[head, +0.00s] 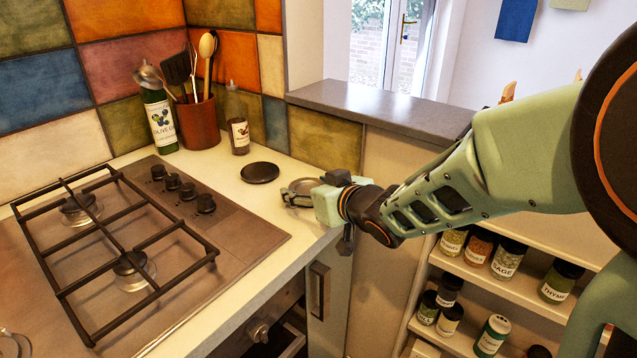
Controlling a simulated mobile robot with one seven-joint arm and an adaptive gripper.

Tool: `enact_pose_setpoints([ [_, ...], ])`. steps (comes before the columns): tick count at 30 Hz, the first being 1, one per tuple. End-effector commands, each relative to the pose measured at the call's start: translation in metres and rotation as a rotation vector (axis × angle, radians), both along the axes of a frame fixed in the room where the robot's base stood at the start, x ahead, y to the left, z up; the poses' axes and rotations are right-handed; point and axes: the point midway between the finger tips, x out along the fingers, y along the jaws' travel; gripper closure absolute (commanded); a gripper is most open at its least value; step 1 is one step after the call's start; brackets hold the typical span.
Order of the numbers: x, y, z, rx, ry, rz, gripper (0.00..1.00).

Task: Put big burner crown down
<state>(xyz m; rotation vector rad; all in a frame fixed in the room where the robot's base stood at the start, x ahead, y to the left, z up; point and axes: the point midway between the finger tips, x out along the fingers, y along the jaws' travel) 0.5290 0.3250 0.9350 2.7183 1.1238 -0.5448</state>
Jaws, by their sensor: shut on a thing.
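The big burner crown (301,186) looks like a grey metal ring at the right end of the white counter, beside the hob. My gripper (296,196) reaches in from the right and is shut on it. The gripper body and arm hide part of its right side. I cannot tell whether the crown touches the counter or is held just above it. A flat black disc (260,172) lies on the counter just left of the crown, apart from it.
The hob (245,239) has black grates (120,232), burners and several knobs on the left. An olive oil bottle (160,118), a utensil pot (198,122) and a small jar (239,135) stand behind. A grey ledge (390,108) and spice shelves (480,274) are at right.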

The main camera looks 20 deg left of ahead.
Motion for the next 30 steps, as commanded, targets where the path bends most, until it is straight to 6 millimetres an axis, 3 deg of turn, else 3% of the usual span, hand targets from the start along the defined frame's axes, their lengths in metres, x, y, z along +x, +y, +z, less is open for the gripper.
enact_pose_setpoints([
  [7,0.000,0.000,-0.004,0.001,0.000,0.000,0.65],
  [8,0.000,0.000,-0.003,0.001,-0.001,0.000,0.36],
  [12,0.000,0.000,-0.003,0.000,0.000,0.000,0.22],
  [23,0.000,0.000,0.002,0.001,-0.001,0.000,0.22],
  [30,-0.023,-0.024,0.022,0.001,-0.001,-0.003,0.22],
])
